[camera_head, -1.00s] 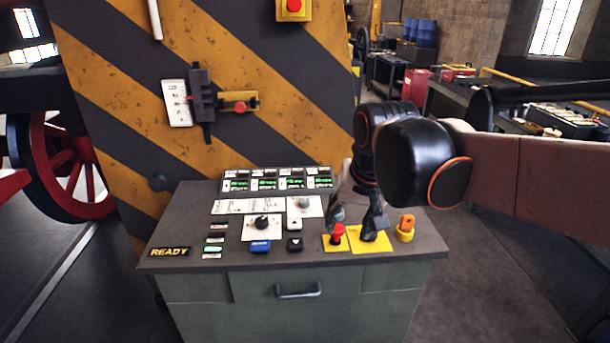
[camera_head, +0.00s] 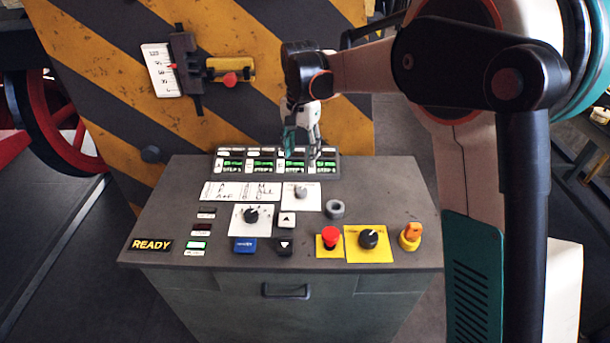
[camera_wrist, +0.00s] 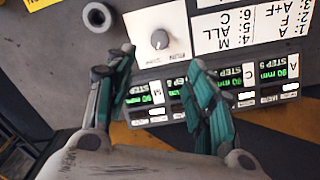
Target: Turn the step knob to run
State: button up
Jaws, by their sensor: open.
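The console (camera_head: 395,195) carries several knobs, and I cannot tell for sure which is the step knob. A small grey knob (camera_head: 301,192) sits on a white plate below the displays; it also shows in the wrist view (camera_wrist: 160,39), with lettering too small to read surely. A black knob (camera_head: 251,214) sits on a white plate to its left. Another black knob (camera_head: 368,238) sits on a yellow plate at the right. My gripper (camera_head: 302,153) is open and empty, in front of the green-lit displays (camera_head: 262,164).
A dark ring-shaped part (camera_head: 335,208) stands right of the grey knob. A red button (camera_head: 331,236) and an orange-yellow switch (camera_head: 410,236) are at the front right. A READY sign (camera_head: 152,245) is front left. A striped panel (camera_head: 130,60) rises behind the console.

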aim_at(301, 189)
notch_tip(301, 189, down, 14)
jog(key=b, duration=0.4)
jog(key=shift+r, duration=0.15)
jog(key=c, duration=1.1)
